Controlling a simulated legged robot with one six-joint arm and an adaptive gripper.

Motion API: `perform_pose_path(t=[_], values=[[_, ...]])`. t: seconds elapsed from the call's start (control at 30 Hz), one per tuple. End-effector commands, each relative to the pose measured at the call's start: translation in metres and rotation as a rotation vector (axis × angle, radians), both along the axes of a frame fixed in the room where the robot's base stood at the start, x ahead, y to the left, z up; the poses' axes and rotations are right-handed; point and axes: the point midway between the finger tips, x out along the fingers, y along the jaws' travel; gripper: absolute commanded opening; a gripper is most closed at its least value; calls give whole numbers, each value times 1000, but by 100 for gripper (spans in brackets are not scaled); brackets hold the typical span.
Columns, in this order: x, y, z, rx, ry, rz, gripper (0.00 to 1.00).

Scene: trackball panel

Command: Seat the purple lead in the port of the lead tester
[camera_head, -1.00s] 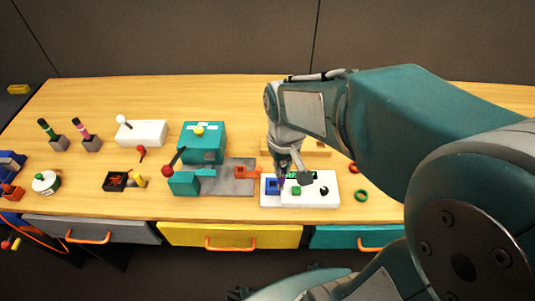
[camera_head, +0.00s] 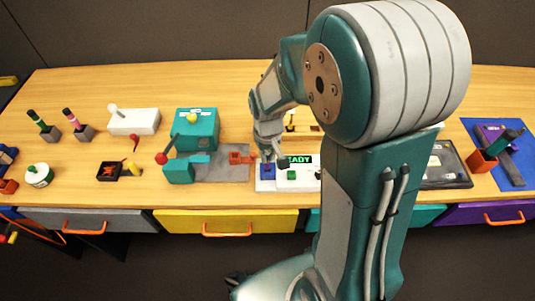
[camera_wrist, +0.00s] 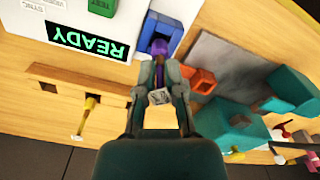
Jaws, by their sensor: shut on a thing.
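The white lead tester (camera_head: 307,184) lies near the table's front edge, with a lit READY display (camera_head: 299,160), a blue port (camera_head: 267,172) and a green button (camera_head: 291,175). In the wrist view the display (camera_wrist: 92,40) and the blue port (camera_wrist: 157,28) show at the top. My gripper (camera_wrist: 160,88) is shut on the purple lead (camera_wrist: 160,53), whose purple end is at the blue port's opening. I cannot tell how deep it sits. In the head view my gripper (camera_head: 270,154) is just above the port, and the lead is mostly hidden.
A grey plate (camera_head: 222,168) with an orange bracket (camera_head: 238,158) and a teal device (camera_head: 197,130) lie left of the tester. A yellow-handled piece (camera_wrist: 85,118) stands in a wooden holder behind it. My arm hides the table to the tester's right.

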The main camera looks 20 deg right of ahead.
Motion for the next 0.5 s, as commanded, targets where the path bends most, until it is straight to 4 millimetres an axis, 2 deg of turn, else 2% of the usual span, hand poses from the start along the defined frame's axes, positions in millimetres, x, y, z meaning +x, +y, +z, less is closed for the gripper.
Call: perform_pose_path(t=[0.17, 0.27, 0.3, 0.5], values=[[0, 0, -1, 0, 0, 0, 0], [0, 0, -2, 0, -1, 0, 43], [0, 0, -2, 0, -1, 0, 46], [0, 0, -1, 0, 0, 0, 46]])
